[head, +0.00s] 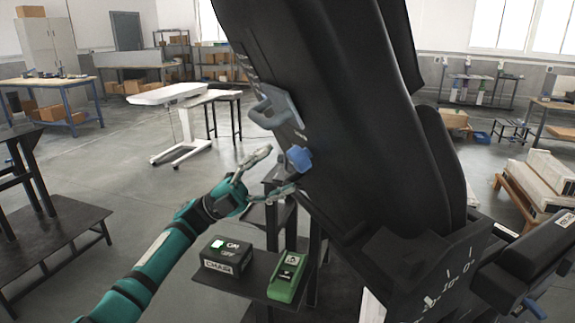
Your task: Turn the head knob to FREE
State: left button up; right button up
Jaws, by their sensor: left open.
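A blue knob (299,158) sits on the lower left side of a large tilted black chair back (335,130). I take it for the head knob, but no FREE marking is legible near it. Above it, a grey-blue handle (268,112) is fixed to a grey plate on the same side. My left gripper (281,169) is open, with its two fingers spread just left of and below the blue knob. I cannot tell whether either finger touches the knob. My right gripper is not in view.
A black part with an angle scale (445,280) stands at lower right. Open floor (130,170) lies to the left.

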pick_arm(q)
jog(key=v, duration=0.8)
jog(key=shift+a, duration=0.15)
